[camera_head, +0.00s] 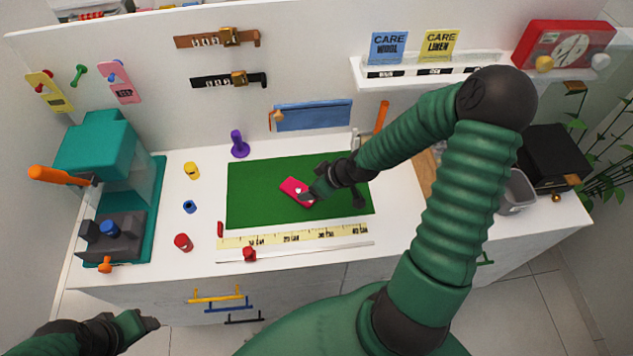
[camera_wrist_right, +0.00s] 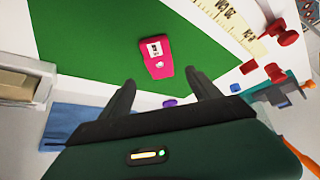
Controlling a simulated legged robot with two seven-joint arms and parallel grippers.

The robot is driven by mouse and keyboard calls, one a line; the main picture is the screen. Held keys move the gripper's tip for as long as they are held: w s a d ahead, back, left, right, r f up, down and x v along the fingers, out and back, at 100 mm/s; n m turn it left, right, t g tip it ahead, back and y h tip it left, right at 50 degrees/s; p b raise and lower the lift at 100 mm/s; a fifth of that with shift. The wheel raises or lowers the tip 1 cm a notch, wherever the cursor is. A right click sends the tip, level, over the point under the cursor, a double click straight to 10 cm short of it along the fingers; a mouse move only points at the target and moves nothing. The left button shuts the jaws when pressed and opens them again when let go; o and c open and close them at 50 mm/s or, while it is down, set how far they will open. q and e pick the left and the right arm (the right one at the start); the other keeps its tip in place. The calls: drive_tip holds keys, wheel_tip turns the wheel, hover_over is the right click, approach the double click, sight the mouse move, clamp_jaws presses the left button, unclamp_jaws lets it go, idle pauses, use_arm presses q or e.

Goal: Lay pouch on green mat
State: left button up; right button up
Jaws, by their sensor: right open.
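A pink-red pouch (camera_head: 296,191) with a white label lies on the green mat (camera_head: 250,185), a little right of the mat's middle. In the right wrist view the pouch (camera_wrist_right: 157,57) lies on the green mat (camera_wrist_right: 85,35), ahead of the open fingers of my right gripper (camera_wrist_right: 165,90) and apart from them. In the head view my right gripper (camera_head: 328,195) hangs over the mat beside the pouch and hides part of the mat. My left gripper (camera_head: 138,325) is at the bottom left, away from the worktop; its jaw state is unclear.
A yellow ruler (camera_head: 300,237) runs along the mat's front edge. A purple peg (camera_head: 239,144) stands behind the mat. Yellow, blue and red small pieces stand left of it, near a teal press (camera_head: 100,150). A grey bin (camera_head: 517,192) and a black box (camera_head: 552,157) are at right.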

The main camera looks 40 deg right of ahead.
drive_tip(key=s+a+r+m+g, duration=0.1)
drive_tip(key=s+a+r+g, duration=0.1)
drive_tip(key=s+a+r, duration=0.2)
drive_tip(key=s+a+r+m+g+h, duration=0.1)
drive_tip(key=s+a+r, duration=0.4)
drive_tip(key=a, duration=0.4)
drive_tip(key=shift+s+a+m+g+h, duration=0.3)
drive_tip(key=shift+s+m+g, duration=0.1)
drive_tip(key=shift+d, duration=0.3)
drive_tip(key=shift+a+r, duration=0.1)
drive_tip(key=shift+a, duration=0.05)
idle(0.4)
